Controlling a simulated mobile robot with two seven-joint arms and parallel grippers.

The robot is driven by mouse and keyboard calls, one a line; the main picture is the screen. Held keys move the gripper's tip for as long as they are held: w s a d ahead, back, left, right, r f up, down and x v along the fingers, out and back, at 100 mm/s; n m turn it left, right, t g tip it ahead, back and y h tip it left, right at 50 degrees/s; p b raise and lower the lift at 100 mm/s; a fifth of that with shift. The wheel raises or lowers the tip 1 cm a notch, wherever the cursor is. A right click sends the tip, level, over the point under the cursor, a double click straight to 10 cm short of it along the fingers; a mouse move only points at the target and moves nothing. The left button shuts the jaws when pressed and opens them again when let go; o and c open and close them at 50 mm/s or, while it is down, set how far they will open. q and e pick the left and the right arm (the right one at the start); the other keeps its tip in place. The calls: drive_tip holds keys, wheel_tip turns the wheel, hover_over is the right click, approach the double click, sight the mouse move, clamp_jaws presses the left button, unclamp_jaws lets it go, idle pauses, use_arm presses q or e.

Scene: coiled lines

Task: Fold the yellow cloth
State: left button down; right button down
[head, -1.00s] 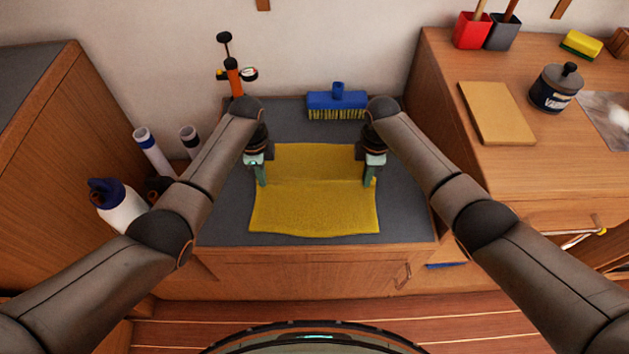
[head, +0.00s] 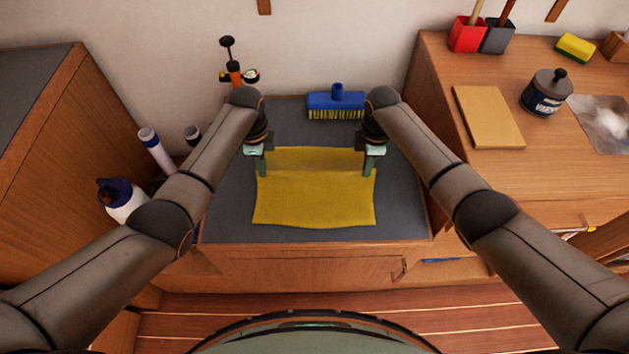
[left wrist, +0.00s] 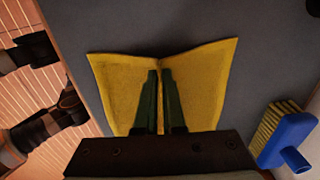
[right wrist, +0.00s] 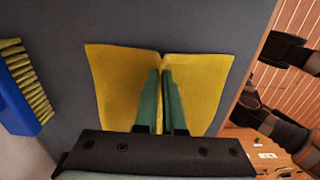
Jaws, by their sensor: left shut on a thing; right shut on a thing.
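The yellow cloth (head: 314,200) lies on the dark grey top of the low cabinet, with a raised crease running across it between my grippers. My left gripper (head: 261,170) is shut on the cloth at its left edge. My right gripper (head: 369,170) is shut on it at its right edge. In the left wrist view the cloth (left wrist: 205,85) is pinched up between the green fingers (left wrist: 158,78), a flap on each side. The right wrist view shows the same pinch in the cloth (right wrist: 205,85) at the other fingers (right wrist: 162,78). The fingertips hide the pinched fabric itself.
A blue brush (head: 337,103) stands behind the cloth near the wall. A higher wooden counter (head: 480,175) bounds the right side. Bare grey surface surrounds the cloth.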

wheel_tip(320, 180, up, 14)
drive_tip(key=p, duration=1.1)
drive_tip(key=shift+p, duration=0.4)
drive_tip(key=shift+a+f, duration=0.1)
drive_tip(key=shift+f, duration=0.05)
